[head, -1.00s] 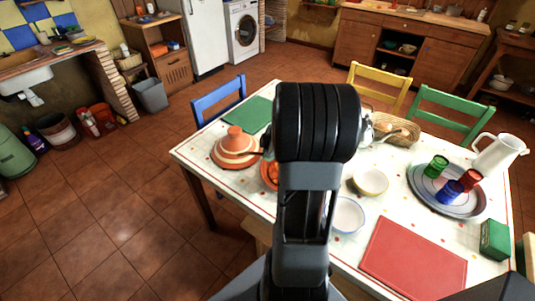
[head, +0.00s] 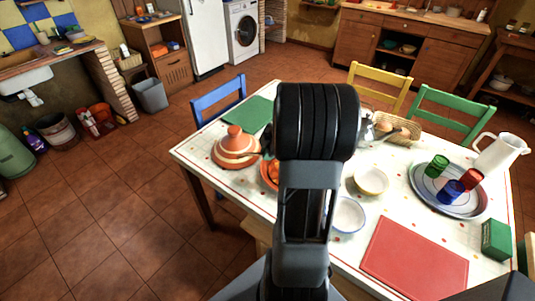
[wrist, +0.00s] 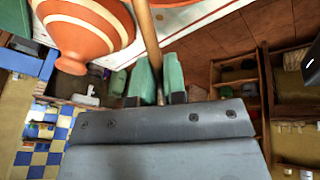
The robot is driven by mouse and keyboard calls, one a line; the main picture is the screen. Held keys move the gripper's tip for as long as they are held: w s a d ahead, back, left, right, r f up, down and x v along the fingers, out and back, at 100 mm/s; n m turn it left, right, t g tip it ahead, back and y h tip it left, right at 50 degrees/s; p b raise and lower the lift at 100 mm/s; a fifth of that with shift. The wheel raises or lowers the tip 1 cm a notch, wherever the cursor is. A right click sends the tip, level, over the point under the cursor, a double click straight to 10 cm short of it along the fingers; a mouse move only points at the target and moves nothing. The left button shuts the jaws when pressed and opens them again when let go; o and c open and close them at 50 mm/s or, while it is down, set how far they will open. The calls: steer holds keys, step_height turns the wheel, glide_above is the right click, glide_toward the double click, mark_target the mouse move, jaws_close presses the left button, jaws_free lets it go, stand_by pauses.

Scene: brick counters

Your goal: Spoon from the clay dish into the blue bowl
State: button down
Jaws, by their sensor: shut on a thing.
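My gripper (wrist: 158,62) shows in the wrist view with its green fingers shut on a thin wooden handle, the spoon (wrist: 148,28). The handle runs up out of the picture, so I cannot see the spoon's far end. An orange and white striped clay dish (wrist: 84,30) with a conical top is close beside the handle, to its left; I cannot tell whether they touch. In the head view the clay dish (head: 236,150) stands at the table's left, and my arm hides the gripper and spoon. A white bowl with a blue rim (head: 348,216) stands just right of my arm.
A cream bowl (head: 370,180) stands behind the blue-rimmed one. An orange bowl (head: 266,177) is partly behind my arm. A tray (head: 424,190) with coloured cups, a white jug (head: 500,153), a basket (head: 408,127) and a red mat (head: 413,258) take up the table's right.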

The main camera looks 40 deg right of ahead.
steer(key=shift+f, duration=0.1)
step_height(320, 180, down, 7)
steer(key=b, duration=0.9)
steer(key=shift+f, duration=0.1)
stand_by(0.7)
steer(key=shift+w+a+r+p, duration=0.15)
steer(key=shift+r+p, duration=0.3)
steer(key=shift+r, duration=0.5)
steer(key=shift+a+r+p, duration=0.2)
steer(key=shift+r+p, duration=0.25)
steer(key=shift+r, duration=0.5)
steer(key=shift+w+a+r+p, duration=0.15)
steer(key=shift+r+p, duration=0.3)
steer(key=shift+r, duration=0.5)
steer(key=shift+a+r+h+p, duration=0.35)
steer(key=shift+a+r+h, duration=0.05)
steer(key=shift+r+h, duration=0.3)
